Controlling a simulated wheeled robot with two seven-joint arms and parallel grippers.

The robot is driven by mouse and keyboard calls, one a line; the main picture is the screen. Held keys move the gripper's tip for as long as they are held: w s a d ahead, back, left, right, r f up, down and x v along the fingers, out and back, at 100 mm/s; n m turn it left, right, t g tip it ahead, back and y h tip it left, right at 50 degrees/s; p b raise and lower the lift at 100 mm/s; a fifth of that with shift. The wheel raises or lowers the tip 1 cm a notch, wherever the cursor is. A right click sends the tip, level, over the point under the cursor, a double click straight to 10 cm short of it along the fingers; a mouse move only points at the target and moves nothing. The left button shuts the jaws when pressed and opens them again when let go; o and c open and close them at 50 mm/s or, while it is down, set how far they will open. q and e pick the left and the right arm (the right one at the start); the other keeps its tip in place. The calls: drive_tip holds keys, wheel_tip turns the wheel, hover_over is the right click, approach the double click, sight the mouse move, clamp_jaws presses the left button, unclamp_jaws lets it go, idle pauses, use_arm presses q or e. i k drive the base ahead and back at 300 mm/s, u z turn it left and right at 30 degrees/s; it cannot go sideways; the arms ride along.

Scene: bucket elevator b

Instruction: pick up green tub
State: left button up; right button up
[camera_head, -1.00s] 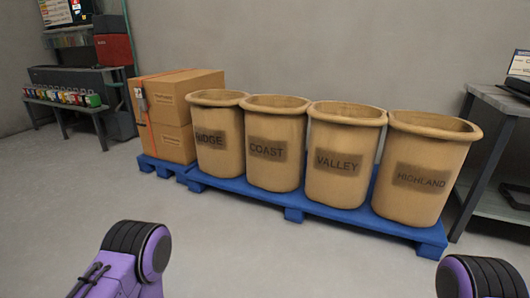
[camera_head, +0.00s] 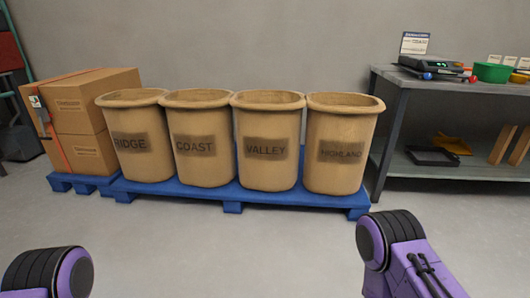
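A green tub (camera_head: 492,72) stands on the top of the grey metal table at the right of the head view, beside a dark scale (camera_head: 432,66). It is small and far from me, and nothing of mine touches it. Parts of my two purple and black arms show at the bottom left and bottom right. Neither gripper's fingers are in the frame.
Tan bins marked RIDGE (camera_head: 133,143), COAST (camera_head: 199,146), VALLEY (camera_head: 266,147) and HIGHLAND (camera_head: 340,152) stand on a blue pallet (camera_head: 232,196). Stacked cardboard boxes (camera_head: 84,115) stand left. The grey table (camera_head: 394,128) stands right. The floor in front is clear.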

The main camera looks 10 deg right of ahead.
sight(485, 72)
drive_tip(key=z, duration=1.7)
